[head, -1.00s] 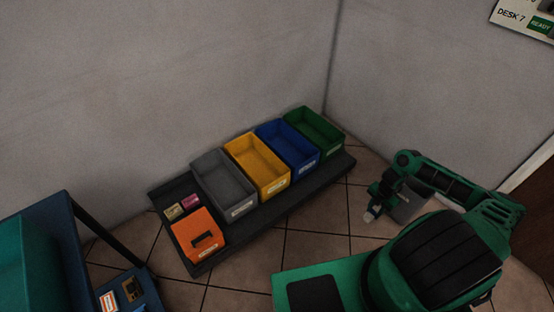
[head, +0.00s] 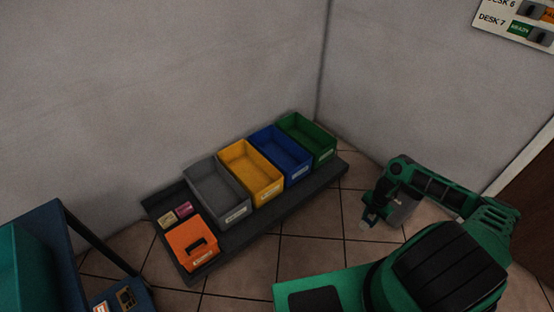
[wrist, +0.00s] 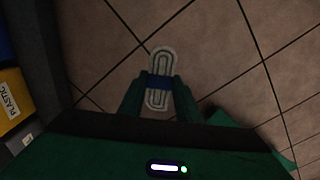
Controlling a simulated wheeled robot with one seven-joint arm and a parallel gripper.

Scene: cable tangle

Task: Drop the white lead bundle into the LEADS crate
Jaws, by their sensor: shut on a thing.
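The white lead bundle (wrist: 161,62) is a flat coil with a blue band round its middle. In the wrist view my gripper (wrist: 160,95) is shut on it, one finger on each side of the band. In the head view my gripper (head: 371,217) hangs over the floor, right of the crate row and clear of it. Four open crates stand in a row: grey (head: 219,192), yellow (head: 251,173), blue (head: 281,154) and green (head: 307,138). Their front labels are too small to read in the head view, so I cannot tell which is LEADS. The yellow one reads PLASTIC in the wrist view (wrist: 10,102).
The crates stand on a dark low platform (head: 240,232). An orange box with a black handle (head: 192,243) and two small items (head: 175,214) are at its left end. A blue shelf unit (head: 58,240) stands at lower left. Walls close the back; tiled floor lies in front.

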